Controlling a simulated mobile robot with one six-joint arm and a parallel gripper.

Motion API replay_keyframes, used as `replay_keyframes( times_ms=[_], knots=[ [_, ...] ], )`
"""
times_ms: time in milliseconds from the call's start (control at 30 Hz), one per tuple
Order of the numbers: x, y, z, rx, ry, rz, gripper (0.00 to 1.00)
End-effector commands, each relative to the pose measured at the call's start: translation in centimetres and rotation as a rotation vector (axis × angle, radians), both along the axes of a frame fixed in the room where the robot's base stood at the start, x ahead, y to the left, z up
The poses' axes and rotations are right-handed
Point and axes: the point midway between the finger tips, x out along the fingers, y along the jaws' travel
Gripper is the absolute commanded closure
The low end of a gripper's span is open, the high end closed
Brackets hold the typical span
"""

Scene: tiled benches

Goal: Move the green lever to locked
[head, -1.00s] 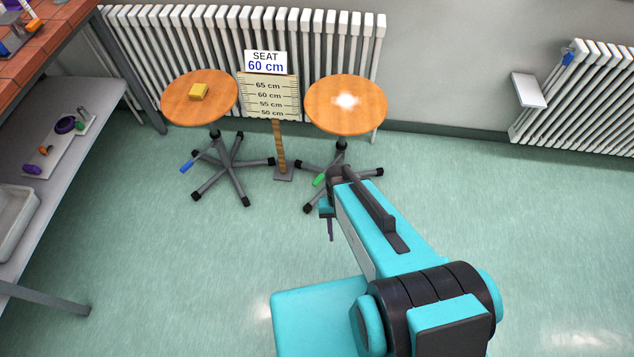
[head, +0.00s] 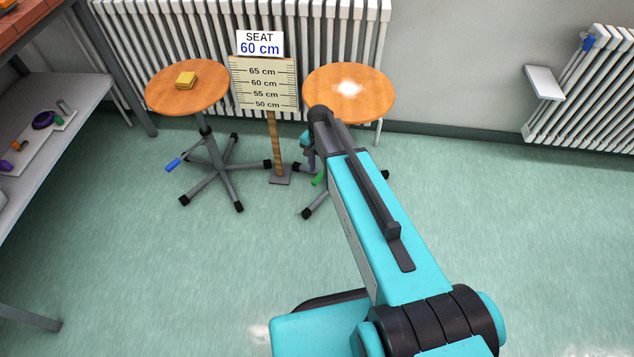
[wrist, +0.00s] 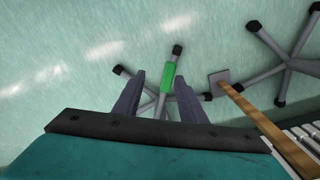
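The green lever (head: 319,178) sits low under the right stool's round wooden seat (head: 349,88); my arm hides much of that stool's base. In the wrist view the green lever (wrist: 168,76) shows between and beyond my two fingers, over the stool's grey legs. My gripper (wrist: 158,84) is open, its fingers apart on either side of the lever in the picture, with nothing between them that I can see touching. In the head view my gripper (head: 309,160) is partly hidden beside the stool.
A radiator (head: 220,30) stands behind. The floor in front is clear.

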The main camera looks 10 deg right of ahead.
Motion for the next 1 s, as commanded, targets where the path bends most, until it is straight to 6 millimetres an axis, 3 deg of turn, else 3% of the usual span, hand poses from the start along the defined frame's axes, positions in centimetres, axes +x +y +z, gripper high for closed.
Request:
replay_keyframes(
  times_ms=[33,200,667,1000],
  knots=[
    [1.0,0.1,-0.4,0.0,-0.012,-0.016,0.62],
    [2.3,0.2,0.2,0.0,-0.031,-0.051,0.62],
    [2.4,0.3,0.2,0.0,-0.033,-0.053,0.62],
    [2.4,0.3,-2.8,0.0,-0.03,-0.052,0.62]
  ],
)
